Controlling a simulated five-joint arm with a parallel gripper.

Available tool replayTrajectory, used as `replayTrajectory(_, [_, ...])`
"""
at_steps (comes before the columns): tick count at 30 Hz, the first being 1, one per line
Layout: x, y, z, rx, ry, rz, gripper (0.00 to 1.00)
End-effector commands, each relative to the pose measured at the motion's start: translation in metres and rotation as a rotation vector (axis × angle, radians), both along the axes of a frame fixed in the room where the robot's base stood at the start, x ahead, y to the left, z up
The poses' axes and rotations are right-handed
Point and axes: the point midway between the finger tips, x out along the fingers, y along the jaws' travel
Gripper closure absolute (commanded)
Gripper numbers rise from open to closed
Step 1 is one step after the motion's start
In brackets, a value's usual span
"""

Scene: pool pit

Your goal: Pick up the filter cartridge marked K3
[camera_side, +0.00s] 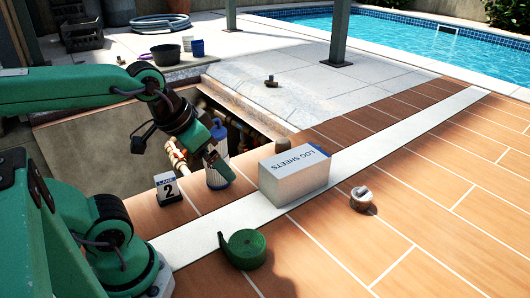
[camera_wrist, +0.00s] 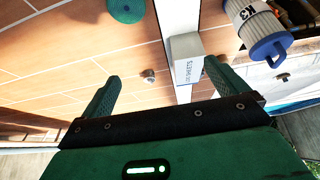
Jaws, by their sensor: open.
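The filter cartridge marked K3 (camera_wrist: 252,18) is white and pleated with a blue handled cap, at the upper right of the wrist view. In the side view the cartridge (camera_side: 217,178) stands upright on the deck by the pit edge, partly hidden by my gripper; its mark cannot be read there. My gripper (camera_side: 217,160) appears close to the cartridge in the side view. In the wrist view my gripper (camera_wrist: 162,72) has its fingers apart with nothing held between them, and the cartridge lies outside them, beyond the right finger.
A white LOG SHEETS box (camera_side: 300,180) stands right of the cartridge. A green roll (camera_side: 243,249) and a small grey-brown object (camera_side: 361,199) lie on the deck. The open pit (camera_side: 95,150) holds pipes.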

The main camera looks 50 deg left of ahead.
Motion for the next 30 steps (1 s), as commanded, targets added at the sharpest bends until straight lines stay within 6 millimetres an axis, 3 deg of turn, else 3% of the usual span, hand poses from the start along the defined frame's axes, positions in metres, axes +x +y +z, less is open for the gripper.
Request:
replayTrajectory(8, [0.004,0.003,0.003,0.004,0.010,0.008,0.02])
replayTrajectory(14, [0.018,0.017,0.010,0.017,0.057,0.032,0.02])
replayTrajectory(20, [0.043,0.044,0.021,0.031,0.138,0.071,0.02])
replayTrajectory(30, [0.084,0.108,0.026,0.025,0.288,0.136,0.02])
